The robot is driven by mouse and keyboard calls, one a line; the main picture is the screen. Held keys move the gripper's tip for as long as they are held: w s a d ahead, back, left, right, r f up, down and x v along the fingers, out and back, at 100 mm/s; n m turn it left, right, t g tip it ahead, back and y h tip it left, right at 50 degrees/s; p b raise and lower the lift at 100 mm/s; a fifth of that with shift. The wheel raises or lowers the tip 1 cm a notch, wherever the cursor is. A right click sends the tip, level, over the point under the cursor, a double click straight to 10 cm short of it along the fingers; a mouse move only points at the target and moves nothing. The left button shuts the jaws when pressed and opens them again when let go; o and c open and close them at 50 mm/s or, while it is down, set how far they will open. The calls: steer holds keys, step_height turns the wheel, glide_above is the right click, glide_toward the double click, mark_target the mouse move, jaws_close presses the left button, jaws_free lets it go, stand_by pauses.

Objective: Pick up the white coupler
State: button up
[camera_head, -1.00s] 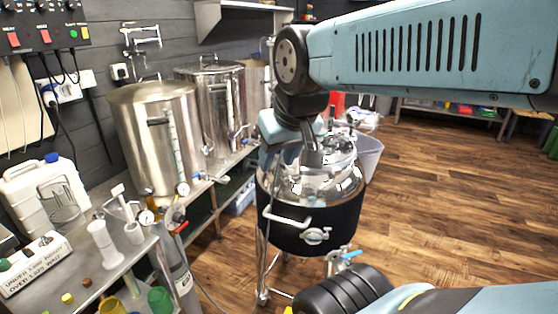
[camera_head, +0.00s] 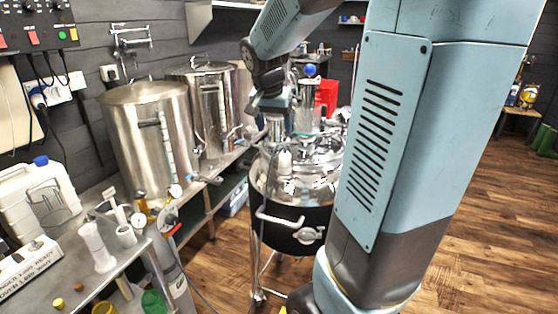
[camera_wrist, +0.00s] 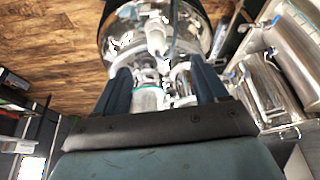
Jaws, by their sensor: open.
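A small white fitting (camera_head: 284,160), which looks like the white coupler, stands on the steel vessel's lid. In the wrist view a white fitting (camera_wrist: 156,40) with a grey line beside it shows beyond my fingertips. My gripper (camera_wrist: 163,85) is open, with its two dark blue fingers apart over the lid. In the head view my gripper (camera_head: 275,128) is above the lid, close to the white fitting. Shiny lid hardware (camera_wrist: 150,95) shows between the fingers; I cannot tell whether anything touches them. My forearm hides the vessel's right side.
The steel vessel (camera_head: 290,218) has a black jacket and a front handle. Two steel kettles (camera_head: 150,140) stand on a bench to the left. A white jug (camera_head: 38,195) and white plastic parts (camera_head: 97,248) are on the near table. Wood floor lies open at right.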

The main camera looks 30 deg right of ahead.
mark_target(284, 153)
steer(key=shift+m, duration=0.7)
steer(key=w+d+f, duration=0.1)
steer(key=f, duration=0.2)
steer(key=w+d+f, duration=0.2)
steer(key=f, duration=0.1)
steer(key=w+d+f, duration=0.2)
steer(key=f, duration=0.1)
steer(key=shift+f, duration=0.25)
steer(key=shift+g+h, duration=0.3)
steer(key=x, duration=0.4)
steer(key=shift+s+d+f, duration=0.1)
steer(key=shift+s+d, duration=0.05)
steer(key=shift+s, duration=0.15)
steer(key=shift+w+d+f, duration=0.15)
steer(key=shift+d+f, duration=0.05)
steer(key=shift+f, duration=0.4)
steer(key=c, duration=1.1)
